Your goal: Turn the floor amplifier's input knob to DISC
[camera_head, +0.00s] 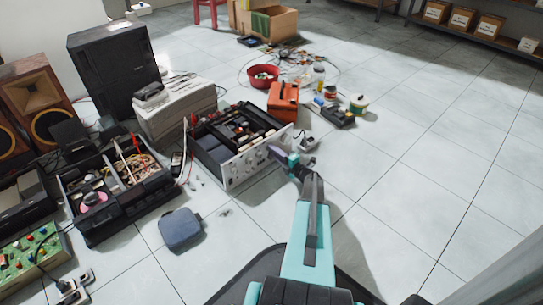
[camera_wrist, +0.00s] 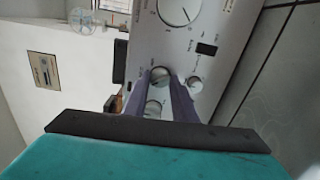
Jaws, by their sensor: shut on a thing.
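The floor amplifier (camera_head: 240,172) stands on the tiles with its top open and its silver front panel facing me. My gripper (camera_head: 279,154) is at the right part of that panel. In the wrist view the panel (camera_wrist: 215,25) fills the upper middle, tilted in the picture. My gripper's two grey-purple fingers are shut on a small round knob (camera_wrist: 160,75), one on each side. Another knob (camera_wrist: 153,107) shows between the fingers, closer to the palm. A large dial knob (camera_wrist: 180,9) is above, and a small knob (camera_wrist: 195,84) is to the right. The labels are too small to read.
An orange toolbox (camera_head: 283,103) and a red bowl (camera_head: 264,75) stand behind the amplifier. An open black unit (camera_head: 120,195) and a blue-grey pouch (camera_head: 181,230) are on the left. Loose tools lie at the back right. The floor on the right is clear.

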